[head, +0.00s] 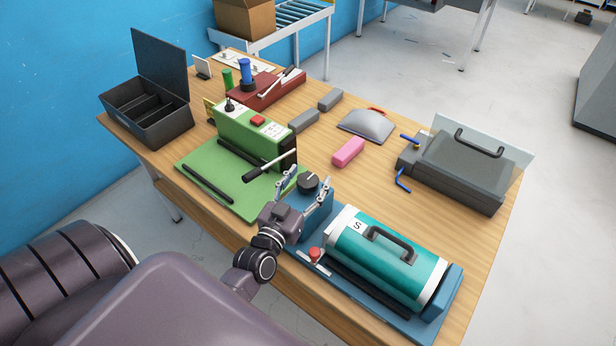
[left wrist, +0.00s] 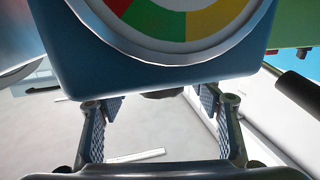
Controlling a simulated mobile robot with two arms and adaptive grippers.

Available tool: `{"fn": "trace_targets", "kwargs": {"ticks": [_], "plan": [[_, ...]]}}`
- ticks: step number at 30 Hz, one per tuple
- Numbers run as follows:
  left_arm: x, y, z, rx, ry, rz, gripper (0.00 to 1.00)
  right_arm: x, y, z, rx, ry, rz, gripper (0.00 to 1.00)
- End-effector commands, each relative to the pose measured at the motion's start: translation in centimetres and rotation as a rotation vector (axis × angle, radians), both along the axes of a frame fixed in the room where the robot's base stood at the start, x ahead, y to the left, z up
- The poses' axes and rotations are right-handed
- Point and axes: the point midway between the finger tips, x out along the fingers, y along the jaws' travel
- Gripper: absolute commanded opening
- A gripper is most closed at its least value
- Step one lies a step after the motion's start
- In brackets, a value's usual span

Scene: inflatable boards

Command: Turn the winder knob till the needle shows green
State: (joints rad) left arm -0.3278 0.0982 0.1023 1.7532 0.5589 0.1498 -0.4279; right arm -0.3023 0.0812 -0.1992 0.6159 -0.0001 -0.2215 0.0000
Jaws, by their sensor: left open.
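A black round knob (head: 308,183) stands on the blue housing (head: 317,204) at the left end of the unit with the teal drum (head: 388,256). My left gripper (head: 309,177) is open, its two fingers on either side of the knob in the head view; contact cannot be told. In the left wrist view, a dial (left wrist: 190,22) with red, yellow and green sectors sits on the blue housing (left wrist: 90,70). A dark rounded part (left wrist: 163,94) shows below it, between the open fingers. The needle is out of view. My right gripper is not in view.
The green machine (head: 245,137) with a black-ended lever stands left of my gripper. A red button (head: 315,253) is close on the right. A pink block (head: 348,152), grey case (head: 455,170) and open black box (head: 150,107) are on the wooden table (head: 385,205).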

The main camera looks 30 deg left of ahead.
Motion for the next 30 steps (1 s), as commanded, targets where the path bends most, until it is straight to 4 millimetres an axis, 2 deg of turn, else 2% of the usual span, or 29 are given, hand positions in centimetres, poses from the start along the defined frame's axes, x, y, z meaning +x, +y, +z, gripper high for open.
{"fn": "trace_targets", "kwargs": {"ticks": [3,8,20,30], "plan": [[0.2,0.0,-0.1,0.0,0.001,0.0,0.6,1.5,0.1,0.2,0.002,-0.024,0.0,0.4],[0.2,0.0,-0.1,0.0,0.001,0.0,0.6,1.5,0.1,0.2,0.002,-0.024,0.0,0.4],[0.1,0.0,-0.1,0.0,0.001,0.0,0.18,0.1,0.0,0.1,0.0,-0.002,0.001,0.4],[0.2,0.1,-0.2,0.004,0.001,-0.034,0.17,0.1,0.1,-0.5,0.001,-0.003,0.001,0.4]]}}
